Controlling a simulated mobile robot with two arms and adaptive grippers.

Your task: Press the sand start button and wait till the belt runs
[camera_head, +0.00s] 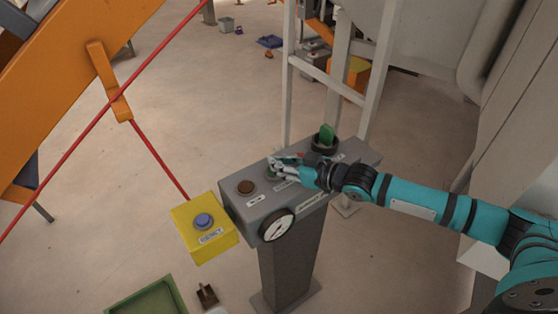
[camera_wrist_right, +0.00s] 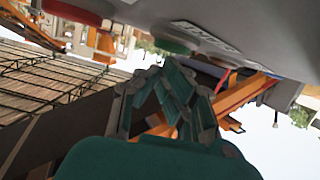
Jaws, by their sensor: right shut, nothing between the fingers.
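The grey control console (camera_head: 258,208) stands on a pedestal in the middle of the head view. A brown button (camera_head: 246,187) is on its left part, above a label too small to read. My right gripper (camera_head: 272,164) is shut and empty, over the console's top between the brown button and a green knob (camera_head: 327,136). It partly covers a green button there. In the right wrist view a green button (camera_wrist_right: 175,46) lies just beyond the fingertips of the right gripper (camera_wrist_right: 164,77), with a label beside it. I cannot tell whether they touch. My left gripper is out of view.
A yellow box (camera_head: 187,216) with a blue button, marked RESET, hangs left of the console. A round gauge (camera_head: 276,225) is on the console's front. Red cable and an orange beam (camera_head: 60,85) cross the left. A white frame (camera_head: 325,76) stands behind.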

